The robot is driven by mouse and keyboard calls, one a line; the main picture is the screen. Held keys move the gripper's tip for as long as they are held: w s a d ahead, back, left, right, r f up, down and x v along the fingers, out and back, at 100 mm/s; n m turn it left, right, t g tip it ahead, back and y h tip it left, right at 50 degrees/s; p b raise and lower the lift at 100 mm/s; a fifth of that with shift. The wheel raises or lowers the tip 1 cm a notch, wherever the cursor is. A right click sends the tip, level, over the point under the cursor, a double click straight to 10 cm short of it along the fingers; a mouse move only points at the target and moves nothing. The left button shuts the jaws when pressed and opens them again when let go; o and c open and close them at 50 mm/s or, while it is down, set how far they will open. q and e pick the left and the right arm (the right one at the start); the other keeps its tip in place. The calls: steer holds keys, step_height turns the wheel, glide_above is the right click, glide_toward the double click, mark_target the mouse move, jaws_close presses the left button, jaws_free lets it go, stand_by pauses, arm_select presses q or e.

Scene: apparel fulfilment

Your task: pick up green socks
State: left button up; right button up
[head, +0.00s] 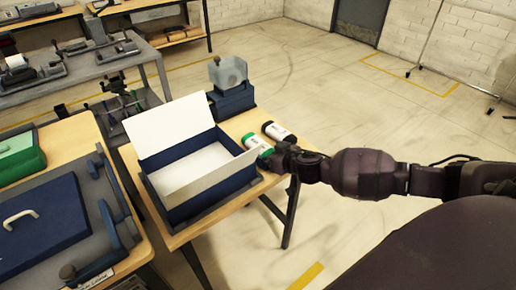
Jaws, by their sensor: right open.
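A rolled bundle with a white band and green ends (257,144), which looks like the green socks, lies on the small wooden table (222,215) beside the open box. A similar bundle with dark ends (279,132) lies just behind it, to the right. My right gripper (277,158) is open at the table's right edge, close to the near end of the green bundle and partly covering it. I cannot tell whether they touch. My left gripper is out of view.
An open blue box with white flaps (208,198) fills most of the small table. A blue device with a clear top (232,96) stands behind it. A workbench with a blue lidded case (45,225) and green box (20,155) is at left. Open floor lies right.

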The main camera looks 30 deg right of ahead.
steer(key=shift+w+f, duration=0.15)
steer(key=shift+w, duration=0.15)
steer(key=c, duration=1)
